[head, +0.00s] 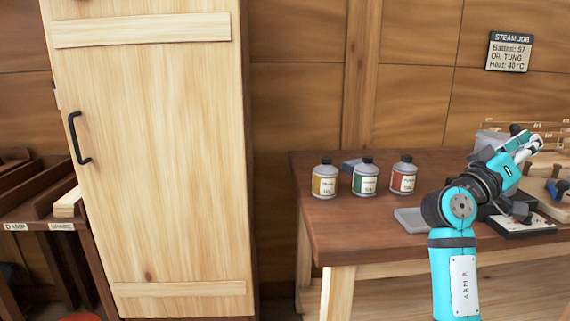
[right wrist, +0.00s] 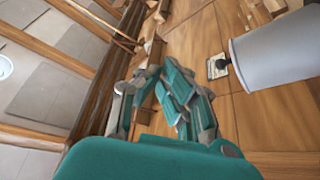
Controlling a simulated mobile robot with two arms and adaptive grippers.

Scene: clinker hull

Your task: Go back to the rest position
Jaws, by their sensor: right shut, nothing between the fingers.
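My right arm, turquoise and marked "ARM R", reaches up over the right part of the dark wooden workbench (head: 345,225) in the head view. My right gripper (head: 530,142) is at its end, raised above the bench. In the right wrist view the fingers of this gripper (right wrist: 160,78) are closed toward each other with nothing between them. My left gripper is in neither view.
Bottles with yellow (head: 325,180), green (head: 366,177) and red (head: 403,176) labels stand on the bench. A tall pale wooden cabinet (head: 160,180) is shut. A "STEAM JOB" sign (head: 509,52) hangs on the wall.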

